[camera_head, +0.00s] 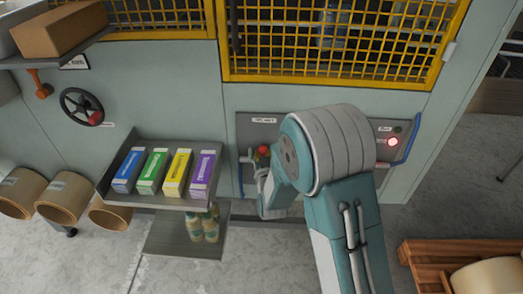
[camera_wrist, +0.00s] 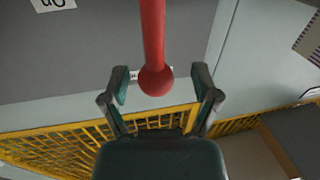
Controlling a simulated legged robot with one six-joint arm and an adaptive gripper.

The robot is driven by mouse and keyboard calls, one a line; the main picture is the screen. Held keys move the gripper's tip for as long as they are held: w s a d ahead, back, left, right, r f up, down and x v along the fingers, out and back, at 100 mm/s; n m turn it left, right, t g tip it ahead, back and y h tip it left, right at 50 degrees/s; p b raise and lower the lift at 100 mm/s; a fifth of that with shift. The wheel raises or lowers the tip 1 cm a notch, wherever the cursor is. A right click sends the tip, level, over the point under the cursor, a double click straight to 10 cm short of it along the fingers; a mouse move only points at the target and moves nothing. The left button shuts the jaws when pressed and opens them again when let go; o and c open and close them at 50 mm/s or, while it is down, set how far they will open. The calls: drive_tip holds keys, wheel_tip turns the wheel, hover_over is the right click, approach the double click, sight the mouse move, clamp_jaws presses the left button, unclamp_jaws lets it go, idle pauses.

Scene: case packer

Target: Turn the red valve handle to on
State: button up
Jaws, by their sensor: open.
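The red valve handle (camera_wrist: 153,35) is a red rod with a round ball end, seen large in the wrist view. Its ball lies in the gap between the fingertips of my gripper (camera_wrist: 161,75), which is open with a finger on either side. No clear contact shows. In the head view, a red ball (camera_head: 264,150) shows at the left part of the grey panel (camera_head: 300,124), just beside my gripper (camera_head: 258,165). My arm hides much of the panel and the rest of the handle. A white label (camera_wrist: 52,4) reading "On" upside down is at the wrist view's top left.
A glowing red lamp (camera_head: 393,142) and blue handrail (camera_head: 403,150) are on the panel's right. A shelf (camera_head: 160,201) with several coloured cartons stands left of my gripper. Yellow mesh guards (camera_head: 340,78) are above. A black handwheel (camera_head: 75,105) is farther left.

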drive_tip(key=shift+w+d, duration=0.15)
drive_tip(key=shift+w, duration=0.15)
clamp_jaws()
